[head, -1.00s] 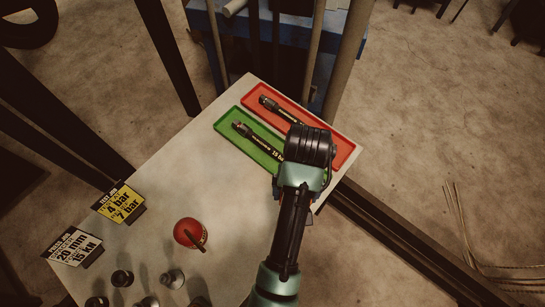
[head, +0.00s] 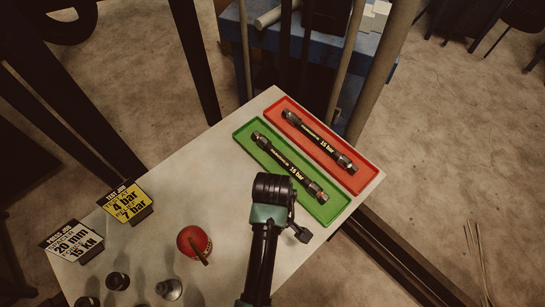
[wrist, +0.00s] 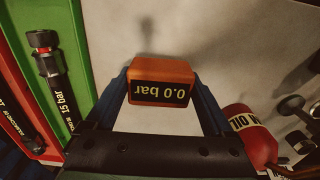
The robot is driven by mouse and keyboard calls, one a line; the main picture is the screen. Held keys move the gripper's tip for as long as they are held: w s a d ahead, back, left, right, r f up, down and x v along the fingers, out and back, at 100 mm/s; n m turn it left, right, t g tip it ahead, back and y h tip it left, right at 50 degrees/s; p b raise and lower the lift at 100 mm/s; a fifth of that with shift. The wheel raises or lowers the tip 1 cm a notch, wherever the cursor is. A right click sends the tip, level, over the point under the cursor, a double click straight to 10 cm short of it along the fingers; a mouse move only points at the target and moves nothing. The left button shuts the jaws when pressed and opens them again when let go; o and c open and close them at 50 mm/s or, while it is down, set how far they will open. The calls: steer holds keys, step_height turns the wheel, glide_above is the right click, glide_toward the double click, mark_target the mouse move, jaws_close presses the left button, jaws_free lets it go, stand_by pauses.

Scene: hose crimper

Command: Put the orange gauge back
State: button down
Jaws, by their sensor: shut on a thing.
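The orange gauge (wrist: 162,71) is a small box with a dark display reading "0.0 bar", upside down in the wrist view. My gripper (wrist: 163,88) is shut on it, with one blue finger on each side. Pale table top shows behind the gauge; I cannot tell how far above the table it is. In the head view my wrist (head: 272,190) is over the table, just in front of the green tray (head: 243,131), and hides the gauge and fingers.
The green tray and the red tray (head: 371,176) each hold a black hose marked "15 bar". A red oil can (head: 190,240) stands left of my arm, also close on the right in the wrist view (wrist: 254,137). Several metal fittings (head: 169,289) and two signs (head: 126,202) are at the left.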

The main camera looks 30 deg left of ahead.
steer(key=shift+f, duration=1.6)
steer(key=shift+f, duration=0.1)
jaws_free()
steer(key=shift+f, duration=0.1)
step_height(320, 180, up, 12)
steer(key=shift+r, duration=0.2)
steer(key=w+r+m+t+y, duration=0.2)
steer(key=w+r+m+t, duration=0.5)
steer(key=w+r, duration=1)
steer(key=w+d+r+t, duration=0.15)
steer(key=r+t, duration=0.25)
steer(key=r, duration=0.5)
steer(key=w+d+r+t, duration=0.15)
steer(key=r+t, duration=0.25)
steer(key=r, duration=0.4)
steer(key=s+d+r+m+t, duration=0.2)
steer(key=s+r+t, duration=0.2)
steer(key=r, duration=0.6)
steer(key=s+d+r+m+t+h, duration=0.1)
steer(key=s+d+r+m+t, duration=0.1)
steer(key=r, duration=0.8)
steer(key=s+d+r+m+t+h, duration=0.1)
steer(key=s+d+r+m+t, duration=0.2)
steer(key=s+r+t, duration=0.3)
step_height(320, 180, up, 4)
steer(key=s+d, duration=0.1)
steer(key=s, duration=0.1)
steer(key=shift+s+r, duration=0.2)
steer(key=shift+s, duration=0.1)
